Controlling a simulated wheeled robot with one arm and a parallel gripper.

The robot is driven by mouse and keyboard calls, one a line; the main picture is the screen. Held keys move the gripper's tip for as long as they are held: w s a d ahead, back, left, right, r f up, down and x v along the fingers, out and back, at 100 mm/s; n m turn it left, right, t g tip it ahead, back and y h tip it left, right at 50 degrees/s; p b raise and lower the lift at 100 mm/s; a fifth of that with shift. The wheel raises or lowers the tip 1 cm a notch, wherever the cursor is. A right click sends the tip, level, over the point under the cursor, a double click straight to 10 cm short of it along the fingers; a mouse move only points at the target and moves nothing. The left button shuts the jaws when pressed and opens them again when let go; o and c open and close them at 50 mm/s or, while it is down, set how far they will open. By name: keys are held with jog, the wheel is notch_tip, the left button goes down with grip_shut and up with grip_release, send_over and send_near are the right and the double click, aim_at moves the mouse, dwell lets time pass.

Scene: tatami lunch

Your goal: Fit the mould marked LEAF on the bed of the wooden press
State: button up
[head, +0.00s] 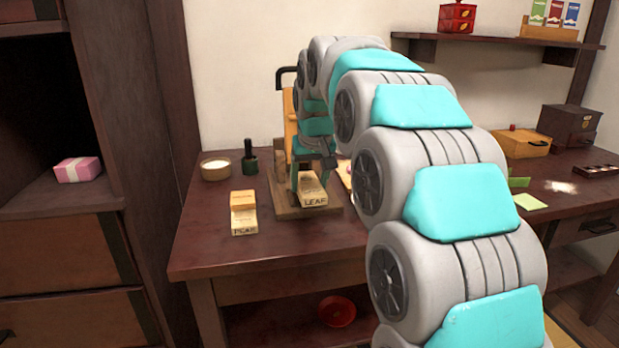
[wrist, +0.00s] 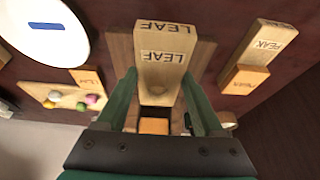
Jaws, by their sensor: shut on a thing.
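The pale wooden mould marked LEAF (head: 313,198) is at the front of the wooden press (head: 290,120), over its brown base (head: 284,212). In the wrist view the LEAF mould (wrist: 163,50) shows its label on two faces, with the press base (wrist: 122,50) showing on both sides of it. My gripper (head: 314,166) is shut on the mould's rear part, with its green fingers (wrist: 158,82) on either side. I cannot tell whether the mould rests on the bed or hangs slightly above it. My arm hides part of the press.
A second mould marked PEAK (head: 243,218) stands left of the press on the dark table (head: 215,250). A white-topped round tub (head: 215,169) and a dark green bottle (head: 250,160) stand behind it. A board with coloured balls (wrist: 70,96) lies on the press's other side.

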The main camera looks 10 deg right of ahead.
jog(key=shift+f+b, duration=0.65)
jog(key=shift+f, duration=0.9)
dwell(0.9)
jog(key=o, duration=1.4)
jog(key=v, duration=0.8)
jog(key=shift+f, duration=0.15)
jog(key=s+f+g, duration=0.2)
jog(key=s+f, duration=0.6)
jog(key=s, duration=0.5)
jog(key=s+f+g, duration=0.2)
jog(key=s+f, duration=0.6)
jog(key=s, duration=0.6)
jog(key=s+f+g, duration=0.2)
jog(key=s+f, duration=0.6)
jog(key=s, duration=0.5)
jog(key=shift+s, duration=0.25)
